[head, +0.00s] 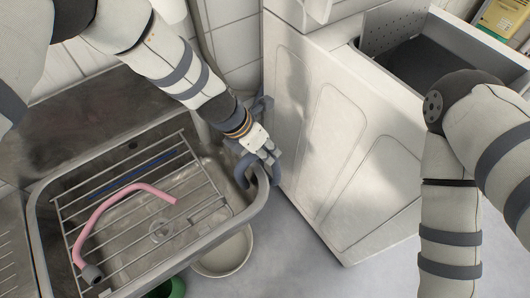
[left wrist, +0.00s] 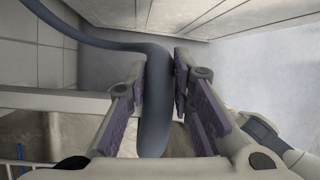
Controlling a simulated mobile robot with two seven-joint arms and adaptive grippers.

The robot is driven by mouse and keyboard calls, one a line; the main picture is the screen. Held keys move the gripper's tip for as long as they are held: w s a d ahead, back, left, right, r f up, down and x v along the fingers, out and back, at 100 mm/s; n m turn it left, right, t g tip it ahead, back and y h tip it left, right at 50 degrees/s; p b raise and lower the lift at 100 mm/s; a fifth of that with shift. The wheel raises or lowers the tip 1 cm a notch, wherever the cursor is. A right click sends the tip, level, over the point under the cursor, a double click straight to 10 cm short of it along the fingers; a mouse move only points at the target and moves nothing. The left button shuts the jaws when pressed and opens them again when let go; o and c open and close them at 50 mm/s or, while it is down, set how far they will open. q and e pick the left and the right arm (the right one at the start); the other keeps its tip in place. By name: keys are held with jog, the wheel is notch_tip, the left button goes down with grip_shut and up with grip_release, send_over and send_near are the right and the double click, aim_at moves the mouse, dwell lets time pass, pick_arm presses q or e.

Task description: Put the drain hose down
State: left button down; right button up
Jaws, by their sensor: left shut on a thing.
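The drain hose (head: 243,172) is grey-blue and bent, at the right end of the sink beside its rim. My left gripper (head: 268,154) is shut on it there, between the sink and the white washer. In the left wrist view, the hose (left wrist: 154,105) passes between the two fingers of my left gripper (left wrist: 161,78). It runs off to the upper left along the wall, and its near end points down over the sink edge. Whether it touches the rim I cannot tell. My right gripper is out of view; only my right arm shows.
The metal sink (head: 262,198) holds a wire rack (head: 128,186) with a pink hose (head: 125,195) on it. A white washer (head: 325,140) with an open top stands close on the right. A pale bucket (head: 226,256) and a green container (head: 168,290) are low by the sink.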

pick_arm(q)
jog(key=shift+f, duration=0.95)
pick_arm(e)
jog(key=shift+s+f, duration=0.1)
pick_arm(q)
jog(key=shift+f, duration=0.15)
jog(key=c, duration=1.4)
grip_release()
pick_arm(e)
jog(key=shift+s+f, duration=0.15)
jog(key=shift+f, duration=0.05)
pick_arm(q)
jog(key=v, duration=0.4)
jog(key=p+v, duration=0.1)
jog(key=v, duration=0.7)
jog(key=shift+w+p, duration=0.3)
jog(key=shift+p, duration=0.1)
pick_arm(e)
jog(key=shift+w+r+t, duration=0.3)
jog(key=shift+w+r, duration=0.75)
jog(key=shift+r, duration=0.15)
